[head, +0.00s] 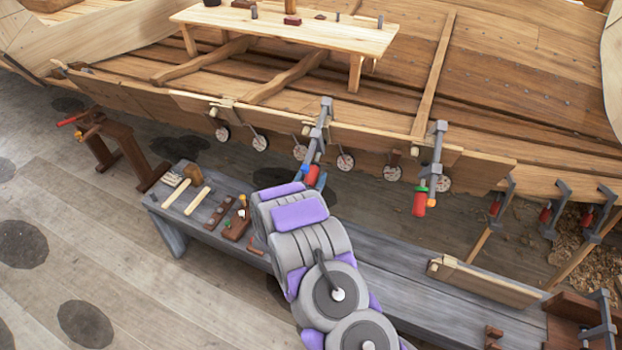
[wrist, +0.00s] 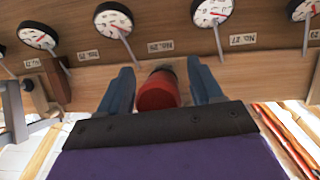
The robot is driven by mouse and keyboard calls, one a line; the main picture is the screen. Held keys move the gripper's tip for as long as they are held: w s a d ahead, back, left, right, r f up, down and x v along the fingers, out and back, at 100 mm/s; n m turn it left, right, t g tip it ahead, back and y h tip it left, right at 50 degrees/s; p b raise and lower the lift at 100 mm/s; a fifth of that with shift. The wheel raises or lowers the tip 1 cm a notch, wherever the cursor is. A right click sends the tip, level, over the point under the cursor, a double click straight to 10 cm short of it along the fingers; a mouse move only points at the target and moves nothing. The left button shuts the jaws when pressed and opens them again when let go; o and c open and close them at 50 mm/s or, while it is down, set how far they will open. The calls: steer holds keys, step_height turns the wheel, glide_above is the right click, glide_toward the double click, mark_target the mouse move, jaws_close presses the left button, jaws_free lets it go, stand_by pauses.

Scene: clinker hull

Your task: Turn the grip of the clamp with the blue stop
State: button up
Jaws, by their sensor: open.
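A grey clamp (head: 322,125) grips the hull's lower plank edge near the middle of the head view. Its red grip (head: 311,174) hangs below, and a small bright blue piece, apparently the blue stop (head: 304,170), shows beside it. In the wrist view the red grip (wrist: 158,92) lies between the two blue fingers of my gripper (wrist: 160,84). My gripper is open, with a visible gap on each side of the grip. The stop cannot be made out in the wrist view. In the head view my arm hides most of my gripper.
Round dials (wrist: 113,20) line the plank behind the grip. A grey bench (head: 390,270) with tools and a loose board (head: 482,282) runs below my arm.

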steer(key=shift+c, duration=0.5)
steer(key=c, duration=0.9)
steer(key=shift+o, duration=0.2)
steer(key=shift+r+p, duration=0.1)
steer(key=shift+p, duration=0.4)
steer(key=shift+r+n+h+p, duration=0.1)
steer(key=shift+n+h+p, duration=0.4)
steer(key=shift+h+p, duration=0.15)
steer(key=shift+n+g+h+p, duration=0.3)
steer(key=shift+n+h+p, duration=0.15)
steer(key=shift+p, duration=0.1)
steer(key=shift+s+d+n+h, duration=0.1)
steer(key=shift+d+n+h, duration=0.05)
steer(key=shift+n+h, duration=1.2)
steer(key=shift+h, duration=0.15)
